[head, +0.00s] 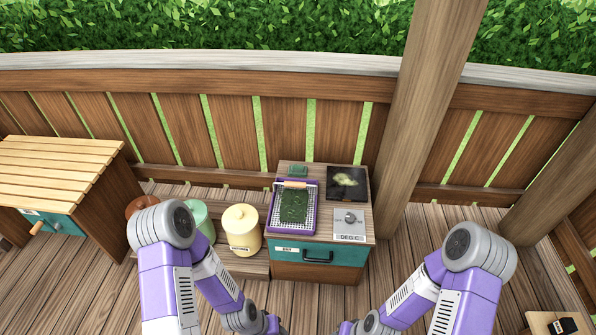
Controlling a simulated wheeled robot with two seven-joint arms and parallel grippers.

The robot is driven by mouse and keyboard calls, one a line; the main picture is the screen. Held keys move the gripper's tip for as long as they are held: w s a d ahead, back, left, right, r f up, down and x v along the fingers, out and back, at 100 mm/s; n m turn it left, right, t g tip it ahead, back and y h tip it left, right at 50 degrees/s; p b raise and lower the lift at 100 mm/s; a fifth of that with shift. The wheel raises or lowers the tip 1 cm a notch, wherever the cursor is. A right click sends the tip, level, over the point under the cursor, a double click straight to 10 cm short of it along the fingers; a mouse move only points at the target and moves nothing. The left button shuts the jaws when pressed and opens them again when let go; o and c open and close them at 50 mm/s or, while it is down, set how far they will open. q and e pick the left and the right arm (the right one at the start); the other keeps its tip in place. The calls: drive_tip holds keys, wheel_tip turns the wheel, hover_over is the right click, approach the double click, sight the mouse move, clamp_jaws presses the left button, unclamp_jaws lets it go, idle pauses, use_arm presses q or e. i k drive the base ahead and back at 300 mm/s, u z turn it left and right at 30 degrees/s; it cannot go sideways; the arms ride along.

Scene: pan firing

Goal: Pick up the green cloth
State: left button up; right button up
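A small dark green folded piece (298,170), which looks like the green cloth, lies at the back of the wooden cabinet top (327,228). It sits just behind a purple-rimmed wire tray (268,222) that holds a dark green leafy mass (294,206). Nothing of mine touches the green piece. My left and right arms come in from the lower left and lower right and run down to the bottom edge, well in front of the cabinet. Both grippers are out of the picture.
A dark square plate (362,184) with a pale green patch and a grey dial panel (349,222) share the cabinet top. Yellow (242,230), pale green (200,218) and brown (141,205) canisters stand left. A slatted table (62,165) is far left; a thick post (420,110) rises right.

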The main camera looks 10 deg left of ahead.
sight(296, 169)
drive_tip(key=u, duration=0.35)
drive_tip(key=k, duration=0.45)
drive_tip(key=u, duration=1)
drive_tip(key=i, duration=0.5)
drive_tip(key=z, duration=0.8)
drive_tip(key=i, duration=0.95)
drive_tip(key=z, duration=1.05)
drive_tip(key=i, duration=0.55)
drive_tip(key=z, duration=0.05)
